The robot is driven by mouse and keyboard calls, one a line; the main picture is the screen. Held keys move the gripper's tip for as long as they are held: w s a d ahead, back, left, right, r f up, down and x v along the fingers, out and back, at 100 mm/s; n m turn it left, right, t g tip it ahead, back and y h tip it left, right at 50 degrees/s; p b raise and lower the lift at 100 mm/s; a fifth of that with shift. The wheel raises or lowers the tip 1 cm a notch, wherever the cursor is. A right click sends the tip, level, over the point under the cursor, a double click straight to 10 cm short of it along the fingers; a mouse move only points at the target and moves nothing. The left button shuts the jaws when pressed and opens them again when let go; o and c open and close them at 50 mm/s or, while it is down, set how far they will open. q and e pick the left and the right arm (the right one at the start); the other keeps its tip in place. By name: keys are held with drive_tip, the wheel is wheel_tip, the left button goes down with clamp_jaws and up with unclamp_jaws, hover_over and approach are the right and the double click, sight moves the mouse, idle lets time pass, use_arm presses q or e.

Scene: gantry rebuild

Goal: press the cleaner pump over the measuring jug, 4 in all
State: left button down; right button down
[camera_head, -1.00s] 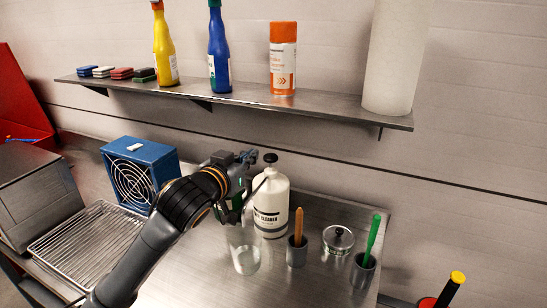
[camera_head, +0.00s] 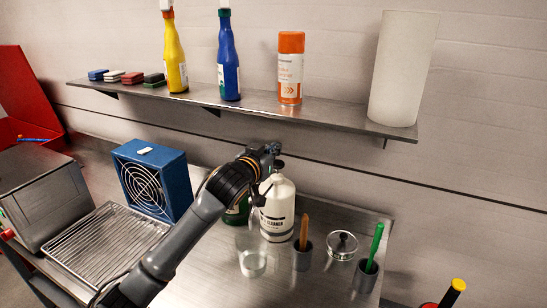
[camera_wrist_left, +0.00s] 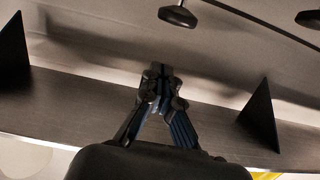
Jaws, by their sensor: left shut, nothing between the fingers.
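The white cleaner bottle (camera_head: 277,212) stands upright on the steel counter, with its dark pump head (camera_head: 279,166) on top. The clear measuring jug (camera_head: 252,262) stands just in front and to its left; my left arm hides part of its upper area. My left gripper (camera_head: 273,149) is shut and empty, close above the pump head. I cannot tell whether they touch. In the left wrist view the shut fingers (camera_wrist_left: 162,78) show against the shelf's underside. My right gripper is not in view.
A shelf (camera_head: 330,119) with bottles and a paper roll (camera_head: 403,70) runs behind and above. A blue fan (camera_head: 152,180) and wire rack (camera_head: 105,243) are left.

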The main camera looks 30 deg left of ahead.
sight(273, 184)
use_arm(q)
drive_tip(key=shift+f+p, duration=0.3)
drive_tip(key=shift+f, duration=1.65)
wheel_tip(273, 184, down, 4)
drive_tip(key=shift+r+b, duration=0.25)
drive_tip(key=shift+b, duration=0.6)
drive_tip(key=shift+r, duration=0.15)
